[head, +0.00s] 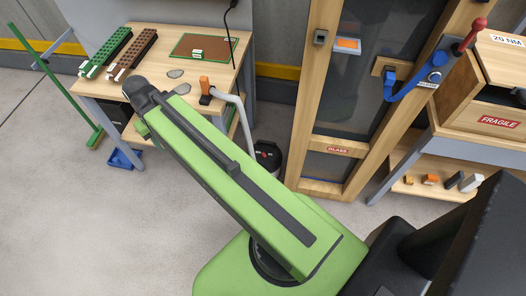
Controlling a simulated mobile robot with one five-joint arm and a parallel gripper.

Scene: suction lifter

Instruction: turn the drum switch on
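A dark drum (266,153) stands on the floor between the workbench and the wooden door frame. A small red and white spot shows on its top. The switch itself is too small to make out, and my arm hides the drum's lower part. A grey hose (243,113) runs from an orange handle (205,85) on the workbench down towards the drum. My green arm reaches up and left across the view to a dark joint in front of the workbench. My gripper's fingers do not show.
The wooden workbench (188,50) holds green and brown racks, grey flat pieces and a green board (203,47). A crate (495,122) marked FRAGILE is far right. The floor at left is mostly clear.

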